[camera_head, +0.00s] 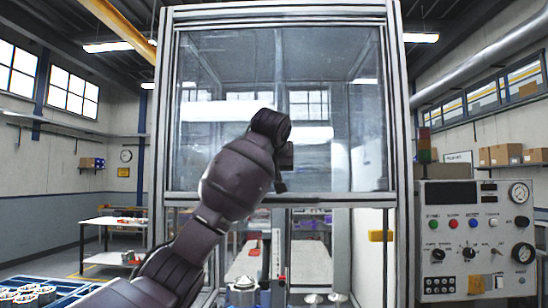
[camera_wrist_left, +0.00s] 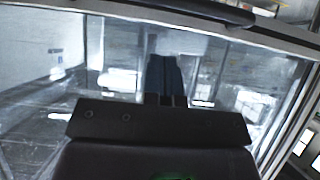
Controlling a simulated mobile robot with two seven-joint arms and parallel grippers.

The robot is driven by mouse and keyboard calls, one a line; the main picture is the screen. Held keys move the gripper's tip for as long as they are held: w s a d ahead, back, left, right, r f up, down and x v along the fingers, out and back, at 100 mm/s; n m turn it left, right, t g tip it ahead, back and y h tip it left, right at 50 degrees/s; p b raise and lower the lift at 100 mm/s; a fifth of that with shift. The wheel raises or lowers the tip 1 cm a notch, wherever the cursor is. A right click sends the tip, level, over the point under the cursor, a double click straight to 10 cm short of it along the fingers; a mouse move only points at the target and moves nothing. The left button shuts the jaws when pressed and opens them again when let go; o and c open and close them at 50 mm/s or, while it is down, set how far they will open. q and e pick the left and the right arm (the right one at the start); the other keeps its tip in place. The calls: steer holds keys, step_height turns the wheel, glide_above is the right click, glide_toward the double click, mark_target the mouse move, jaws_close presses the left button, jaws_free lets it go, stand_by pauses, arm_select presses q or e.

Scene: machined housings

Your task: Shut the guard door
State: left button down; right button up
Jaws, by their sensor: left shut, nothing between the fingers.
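The guard door (camera_head: 340,120) is a clear panel in a grey metal frame on the front of the machine. It covers the upper part, and its lower rail (camera_head: 340,198) crosses at mid height with an open gap below. My left arm rises in front of it, and my left gripper (camera_head: 284,157) is at the panel's middle, mostly hidden behind my wrist. In the left wrist view the gripper's fingers (camera_wrist_left: 166,80) are together and empty, pointing at the clear panel (camera_wrist_left: 215,62). A dark bar (camera_wrist_left: 190,10) runs along the top there. Whether the fingers touch the panel cannot be told. My right gripper is out of view.
A control box (camera_head: 475,240) with gauges and buttons stands right of the machine. A metal part (camera_head: 242,290) shows inside through the lower gap. A blue crate (camera_head: 65,290) holding round machined parts is at lower left. Work tables stand behind on the left.

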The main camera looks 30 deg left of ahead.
arm_select(q)
steer(key=f, duration=0.1)
steer(key=w+f, duration=0.1)
steer(key=f, duration=0.1)
steer(key=a+f, duration=0.1)
steer(key=shift+w+f+p, duration=0.35)
steer(key=shift+f+p, duration=0.05)
